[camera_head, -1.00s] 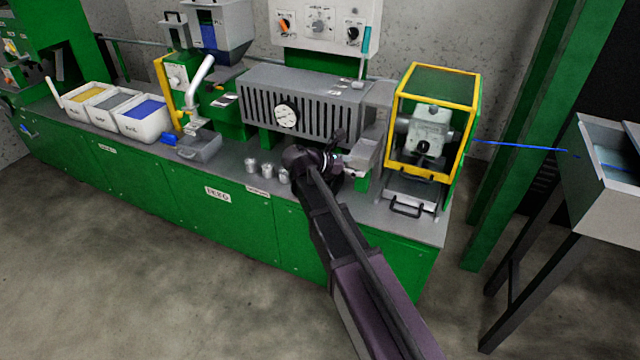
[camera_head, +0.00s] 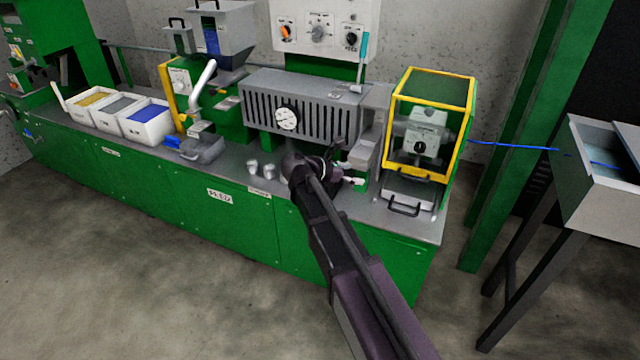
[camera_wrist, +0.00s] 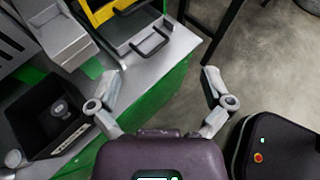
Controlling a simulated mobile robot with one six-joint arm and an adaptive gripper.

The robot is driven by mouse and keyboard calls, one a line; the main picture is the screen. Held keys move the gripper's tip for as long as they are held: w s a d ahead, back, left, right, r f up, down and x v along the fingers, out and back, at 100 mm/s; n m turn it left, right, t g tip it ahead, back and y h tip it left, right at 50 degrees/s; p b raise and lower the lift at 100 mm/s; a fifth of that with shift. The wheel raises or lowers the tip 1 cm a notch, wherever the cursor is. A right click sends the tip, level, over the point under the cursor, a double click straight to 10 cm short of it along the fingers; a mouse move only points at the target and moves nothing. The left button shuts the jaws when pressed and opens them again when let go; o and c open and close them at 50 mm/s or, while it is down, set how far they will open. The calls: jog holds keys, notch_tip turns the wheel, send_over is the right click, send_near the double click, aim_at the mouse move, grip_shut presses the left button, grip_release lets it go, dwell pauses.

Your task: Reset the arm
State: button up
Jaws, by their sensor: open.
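My arm reaches up from the lower right in the head view, with its wrist over the front edge of the green bench (camera_head: 235,215). My gripper (camera_head: 350,173) points right, near a grey block beside the yellow-framed guard box (camera_head: 433,130). In the wrist view my gripper (camera_wrist: 160,76) has its two fingers spread wide, with nothing between them. The bench's corner and the floor show beyond the fingers. A blue cable (camera_head: 512,147) runs from the guard box to the grey trough (camera_head: 605,205) at the right.
Small metal cups (camera_head: 260,169) stand on the bench left of my wrist. A slotted grey housing (camera_head: 300,108) with a dial is behind it. White bins (camera_head: 146,128) stand at the left. A black box (camera_wrist: 45,125) shows in the wrist view. Floor in front is clear.

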dwell(0.4)
jog(key=s+d+f+m+g+y+p, duration=0.2)
jog(key=s+d+m+g+y+p, duration=0.25)
jog(key=s+d+m, duration=0.5)
jog(key=s+d+r+m+g+y+p, duration=0.1)
jog(key=s+d+m+y+p, duration=0.2)
jog(key=s+m+y+p, duration=0.3)
jog(key=s+m+y, duration=0.1)
jog(key=s+m, duration=0.3)
jog(key=m, duration=0.4)
jog(key=shift+s+d+r+y, duration=0.25)
jog(key=shift+s+d+y, duration=0.05)
jog(key=shift+s+y, duration=0.1)
